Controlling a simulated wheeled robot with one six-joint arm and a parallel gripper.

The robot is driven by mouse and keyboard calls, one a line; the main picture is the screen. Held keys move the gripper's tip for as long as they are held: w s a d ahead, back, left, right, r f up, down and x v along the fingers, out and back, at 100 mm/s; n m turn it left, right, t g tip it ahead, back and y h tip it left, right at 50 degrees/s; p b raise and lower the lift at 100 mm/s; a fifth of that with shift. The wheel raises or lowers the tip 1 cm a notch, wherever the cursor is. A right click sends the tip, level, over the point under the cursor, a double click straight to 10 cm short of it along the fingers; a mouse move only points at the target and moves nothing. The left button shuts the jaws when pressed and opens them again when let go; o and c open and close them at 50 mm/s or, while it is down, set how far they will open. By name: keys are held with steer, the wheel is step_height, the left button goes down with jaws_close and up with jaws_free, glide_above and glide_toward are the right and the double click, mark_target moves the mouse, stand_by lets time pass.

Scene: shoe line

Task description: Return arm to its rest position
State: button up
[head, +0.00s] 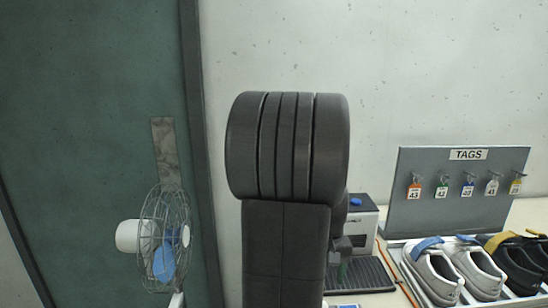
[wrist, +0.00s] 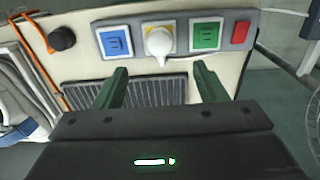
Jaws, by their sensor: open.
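My arm stands folded up in the middle of the head view, and it hides part of the bench behind it. In the wrist view my gripper (wrist: 160,82) has its two green fingers wide apart with nothing between them. The fingers point toward a dark ribbed grille (wrist: 150,92) on a pale bench. In the head view only a small part of the gripper shows beside the arm, and its fingers cannot be made out clearly.
A grey tag board (head: 450,222) with several hanging tags stands at the right. Shoes (head: 436,275) sit in a white tray before it. A wire fan (head: 165,240) stands left. The wrist view shows a blue panel (wrist: 115,41), a green panel (wrist: 206,36) and an orange cable (wrist: 38,52).

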step_height(320, 180, down, 11)
steer(key=shift+w+f, duration=0.1)
step_height(320, 180, up, 7)
steer(key=p, duration=0.6)
steer(key=shift+f, duration=0.2)
